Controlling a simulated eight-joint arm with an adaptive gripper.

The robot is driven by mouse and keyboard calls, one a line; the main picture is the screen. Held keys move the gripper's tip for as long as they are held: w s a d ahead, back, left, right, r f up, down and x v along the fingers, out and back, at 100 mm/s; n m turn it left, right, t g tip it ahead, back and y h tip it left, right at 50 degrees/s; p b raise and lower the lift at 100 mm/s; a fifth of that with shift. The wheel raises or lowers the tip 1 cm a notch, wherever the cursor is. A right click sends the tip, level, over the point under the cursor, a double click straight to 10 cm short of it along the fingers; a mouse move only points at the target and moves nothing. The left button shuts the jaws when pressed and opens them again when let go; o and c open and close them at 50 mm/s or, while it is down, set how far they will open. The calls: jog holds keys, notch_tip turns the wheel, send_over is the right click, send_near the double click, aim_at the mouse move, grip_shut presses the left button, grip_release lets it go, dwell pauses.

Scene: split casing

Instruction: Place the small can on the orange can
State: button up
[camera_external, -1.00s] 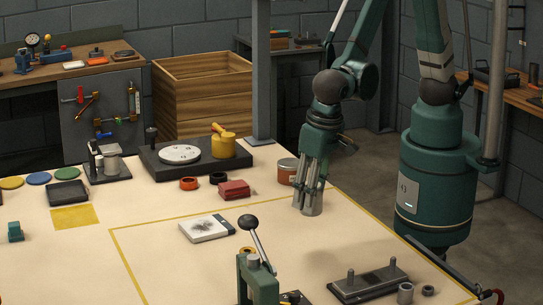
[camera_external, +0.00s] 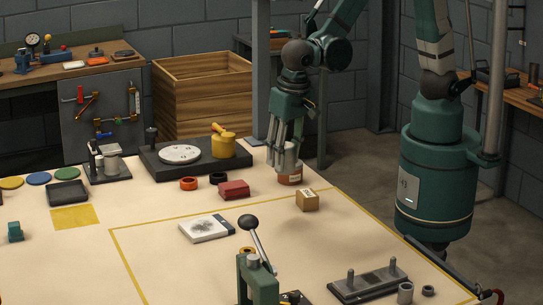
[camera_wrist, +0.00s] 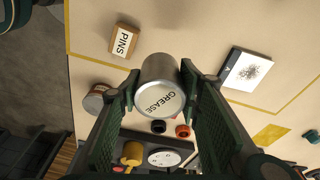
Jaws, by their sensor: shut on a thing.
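My gripper (camera_external: 285,148) is shut on the small can (camera_external: 291,158), a silvery can. In the wrist view the small can (camera_wrist: 158,88) shows the word GREASE on its end, between the fingers of my gripper (camera_wrist: 160,95). The orange can (camera_external: 289,177) stands on the table just below the small can in the external view, its top partly hidden. In the wrist view the orange can (camera_wrist: 97,100) shows to the left of the small can, partly behind a finger, so the two are not lined up there. I cannot tell the height gap.
A red block (camera_external: 234,190) and dark and orange rings (camera_external: 189,183) lie to the left. A printed white block (camera_external: 206,228) lies nearer the camera.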

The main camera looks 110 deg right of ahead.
jog(key=s+d+r+m, duration=0.1)
jog(key=s+d, duration=0.3)
jog(key=d, duration=0.2)
jog(key=s+d+r+m+p, duration=0.1)
jog(key=s+d, duration=0.2)
jog(key=d, duration=0.4)
jog(key=s+d+r+m+p, duration=0.1)
jog(key=s+d, duration=0.3)
jog(key=d, duration=0.3)
jog(key=shift+s+d+m+g, duration=0.2)
jog(key=shift+s+m+g, duration=0.1)
jog(key=shift+f, duration=0.1)
jog(key=shift+f+b, duration=0.35)
jog(key=shift+f, duration=2.45)
jog(key=shift+f, duration=0.1)
jog(key=shift+f+b, duration=0.35)
jog(key=shift+f, duration=1.6)
jog(key=shift+f, duration=0.2)
